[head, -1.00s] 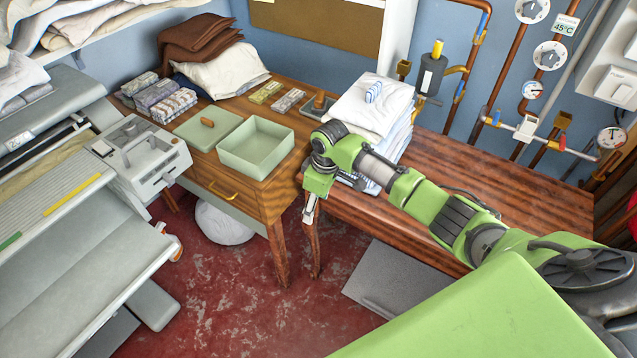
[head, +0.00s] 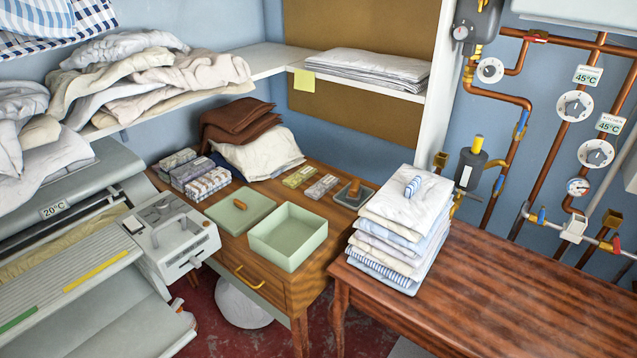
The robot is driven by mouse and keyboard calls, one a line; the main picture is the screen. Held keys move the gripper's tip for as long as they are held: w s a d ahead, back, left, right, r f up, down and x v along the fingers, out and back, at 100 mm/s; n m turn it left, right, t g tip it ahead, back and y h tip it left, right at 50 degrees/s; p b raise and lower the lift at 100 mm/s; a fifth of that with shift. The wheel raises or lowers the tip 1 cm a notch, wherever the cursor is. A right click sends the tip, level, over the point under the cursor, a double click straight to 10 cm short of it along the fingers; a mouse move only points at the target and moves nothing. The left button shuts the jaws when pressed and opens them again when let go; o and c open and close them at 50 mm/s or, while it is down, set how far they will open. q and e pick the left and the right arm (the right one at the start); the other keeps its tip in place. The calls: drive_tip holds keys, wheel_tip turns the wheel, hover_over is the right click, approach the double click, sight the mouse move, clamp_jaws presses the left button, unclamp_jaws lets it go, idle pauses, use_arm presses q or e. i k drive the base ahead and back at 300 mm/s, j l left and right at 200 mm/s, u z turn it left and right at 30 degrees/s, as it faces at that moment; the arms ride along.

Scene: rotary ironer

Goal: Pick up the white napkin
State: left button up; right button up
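No single cloth stands out clearly as the white napkin. A pale cream-white folded cloth (head: 258,153) lies at the back of the wooden desk, beside brown folded cloths. A stack of white, pale blue and striped folded linens (head: 401,235) stands at the left end of the wooden table; its top cloth is white, with a small blue-and-white striped roll (head: 413,186) on it. Flat white folded cloths (head: 366,70) lie on the wall shelf. Neither of my grippers is in view.
An open pale green box (head: 287,237) and its lid (head: 240,210) are on the desk (head: 268,283). Small patterned packets (head: 207,185) lie at its back left. The ironer (head: 90,265) is at left. The table (head: 510,300) is bare right of the stack. Pipes and dials line the wall.

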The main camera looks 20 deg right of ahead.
sight(328, 182)
drive_tip(key=i+j+z, duration=0.15)
drive_tip(key=i+z, duration=0.2)
drive_tip(key=i, duration=0.15)
drive_tip(key=i+j+z, duration=0.2)
drive_tip(key=i+z, duration=0.2)
drive_tip(key=i+j, duration=0.05)
